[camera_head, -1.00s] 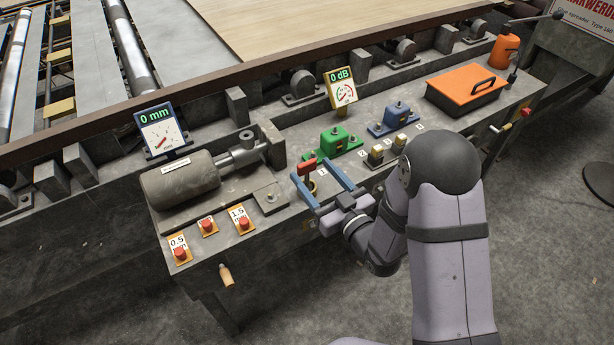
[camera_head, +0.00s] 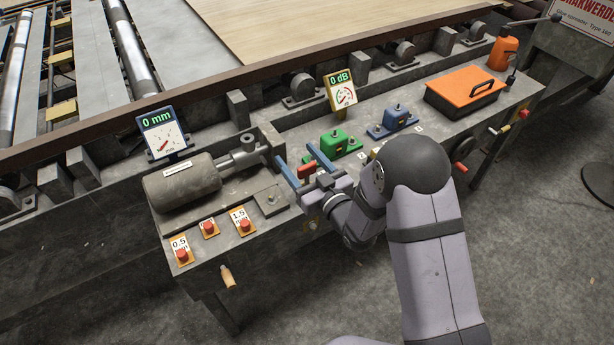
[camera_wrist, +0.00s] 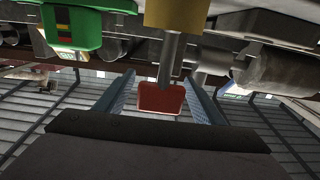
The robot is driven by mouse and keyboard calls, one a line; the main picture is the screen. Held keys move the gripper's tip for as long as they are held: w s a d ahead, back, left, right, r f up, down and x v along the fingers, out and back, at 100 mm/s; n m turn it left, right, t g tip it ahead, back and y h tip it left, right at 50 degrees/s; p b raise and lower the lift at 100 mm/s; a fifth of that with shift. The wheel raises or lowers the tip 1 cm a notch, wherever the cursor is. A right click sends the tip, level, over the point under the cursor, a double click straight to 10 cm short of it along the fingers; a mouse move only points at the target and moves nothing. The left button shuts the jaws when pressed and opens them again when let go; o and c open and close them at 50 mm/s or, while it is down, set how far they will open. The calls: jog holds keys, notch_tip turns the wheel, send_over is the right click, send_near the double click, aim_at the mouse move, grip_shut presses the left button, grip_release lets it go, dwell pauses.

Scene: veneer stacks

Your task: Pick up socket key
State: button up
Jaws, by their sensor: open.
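The socket key appears to be the red-handled tool (camera_head: 306,169) at the front of the bench. In the wrist view its red handle (camera_wrist: 160,98) joins a grey shaft, which meets a yellowish block (camera_wrist: 180,12). My gripper (camera_head: 295,155) is open. Its two blue fingers reach along either side of the red handle, with gaps visible on both sides in the wrist view (camera_wrist: 160,78). The key's lower part is hidden behind my gripper in the head view.
A green block (camera_head: 333,142) and a blue block (camera_head: 392,122) stand behind and to the right. A grey motor (camera_head: 182,182) and red buttons (camera_head: 244,226) are at left. An orange-lidded box (camera_head: 465,86) is farther right. Gauges (camera_head: 162,132) line the back.

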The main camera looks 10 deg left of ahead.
jog(key=c, duration=1.2)
jog(key=shift+r, duration=5)
jog(key=s+a+n+g+y, duration=0.2)
jog(key=s+a+g, duration=0.1)
jog(key=s+a, duration=0.75)
jog(key=shift+w+d+m+t+h, duration=0.45)
jog(key=shift+w+t, duration=0.15)
jog(key=shift+w, duration=0.25)
jog(key=shift+w+d+m+t+h, duration=0.4)
jog(key=shift+w+d+t+h, duration=0.15)
jog(key=shift+w, duration=0.25)
jog(key=shift+w+d+m+t+h, duration=0.4)
jog(key=shift+w+t, duration=0.25)
jog(key=shift+w, duration=0.2)
